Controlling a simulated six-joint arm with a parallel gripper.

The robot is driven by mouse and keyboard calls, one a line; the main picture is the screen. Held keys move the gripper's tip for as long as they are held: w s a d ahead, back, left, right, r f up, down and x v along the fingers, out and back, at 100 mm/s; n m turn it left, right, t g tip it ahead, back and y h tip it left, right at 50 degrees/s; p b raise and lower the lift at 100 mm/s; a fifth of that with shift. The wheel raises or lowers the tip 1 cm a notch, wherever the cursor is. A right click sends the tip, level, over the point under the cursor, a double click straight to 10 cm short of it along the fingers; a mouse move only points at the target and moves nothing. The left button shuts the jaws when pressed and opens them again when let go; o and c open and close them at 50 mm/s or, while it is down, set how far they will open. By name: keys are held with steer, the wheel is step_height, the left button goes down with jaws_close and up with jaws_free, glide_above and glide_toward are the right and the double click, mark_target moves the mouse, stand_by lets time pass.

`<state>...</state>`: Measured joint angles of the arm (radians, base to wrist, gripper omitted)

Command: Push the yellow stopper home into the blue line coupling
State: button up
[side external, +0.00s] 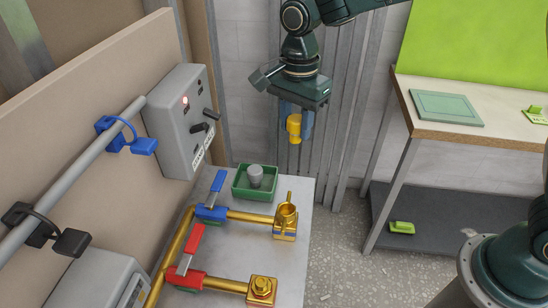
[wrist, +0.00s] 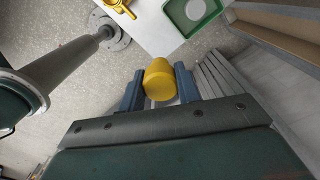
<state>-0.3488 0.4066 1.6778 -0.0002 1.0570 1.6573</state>
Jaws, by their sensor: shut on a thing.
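The yellow stopper (side external: 294,127) is held between the blue fingers of my gripper (side external: 295,124), high above and behind the bench. In the wrist view my gripper (wrist: 159,86) is shut on the stopper (wrist: 158,78), whose rounded yellow body shows between the fingers. The blue line coupling (side external: 286,217) is a brass cup with an open top and a blue band at its base, at the right end of the pipe with the blue-handled valve (side external: 213,205). The stopper is well apart from it. A brass fitting (wrist: 118,5) shows partly at the top of the wrist view; I cannot tell which.
A green tray (side external: 240,193) with a grey plug (side external: 255,175) stands behind the coupling. A red-handled valve (side external: 188,268) leads to another brass coupling (side external: 262,290) in front. A grey control box (side external: 180,120) is on the left wall panel. Air around the stopper is clear.

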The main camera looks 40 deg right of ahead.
mark_target(296, 118)
steer(key=shift+r, duration=2.1)
steer(key=s+a+f, duration=0.5)
steer(key=s+a, duration=0.3)
steer(key=shift+f, duration=0.2)
steer(key=shift+f, duration=2.65)
steer(key=shift+f, duration=1.75)
steer(key=o, duration=1)
steer(key=shift+o, duration=0.2)
